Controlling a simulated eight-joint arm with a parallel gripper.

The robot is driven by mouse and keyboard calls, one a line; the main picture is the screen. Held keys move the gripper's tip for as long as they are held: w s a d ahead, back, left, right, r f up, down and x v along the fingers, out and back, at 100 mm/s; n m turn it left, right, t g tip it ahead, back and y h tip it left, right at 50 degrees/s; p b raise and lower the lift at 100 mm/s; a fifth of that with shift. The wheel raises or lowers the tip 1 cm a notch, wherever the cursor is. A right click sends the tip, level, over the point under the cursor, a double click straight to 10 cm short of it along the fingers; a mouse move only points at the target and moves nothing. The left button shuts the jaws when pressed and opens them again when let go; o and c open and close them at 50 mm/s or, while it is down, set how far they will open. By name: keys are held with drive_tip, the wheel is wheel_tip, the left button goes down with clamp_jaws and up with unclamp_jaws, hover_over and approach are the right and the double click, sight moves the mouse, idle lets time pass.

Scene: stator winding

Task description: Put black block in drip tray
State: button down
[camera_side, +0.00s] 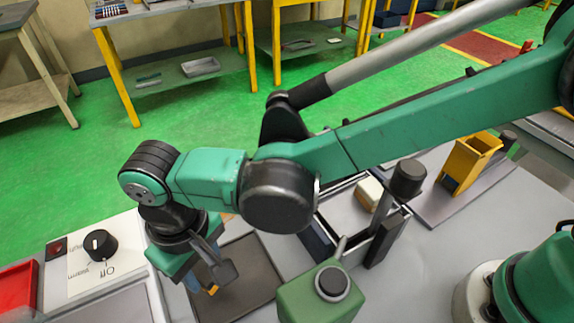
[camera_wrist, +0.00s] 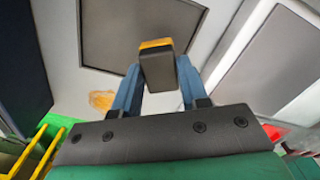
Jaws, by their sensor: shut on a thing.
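The black block (camera_wrist: 158,70), dark with an orange-yellow end, is held between the blue fingers of my gripper (camera_wrist: 157,85) in the wrist view. In the side view my gripper (camera_side: 207,284) points down over the left part of a dark, flat, square tray (camera_side: 252,278), which looks like the drip tray. Only a small orange bit of the block shows there; the arm hides the rest. In the wrist view the dark tray (camera_wrist: 125,30) lies beyond the block. The height of the block above the tray is hard to tell.
Left of the tray is a white panel with a black knob (camera_side: 100,245), and a red bin (camera_side: 18,290). To the right stand a green box (camera_side: 322,298) with a black button and a dark-framed open container (camera_side: 340,215) with a pale block (camera_side: 369,193). An orange patch (camera_wrist: 102,100) lies beside the tray.

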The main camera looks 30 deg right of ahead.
drive_tip(key=shift+f, duration=0.2)
drive_tip(key=shift+f, duration=0.55)
drive_tip(key=shift+f, duration=0.25)
drive_tip(key=shift+f, duration=0.35)
idle(0.4)
drive_tip(key=shift+c, duration=1.1)
unclamp_jaws()
drive_tip(key=shift+r, duration=0.15)
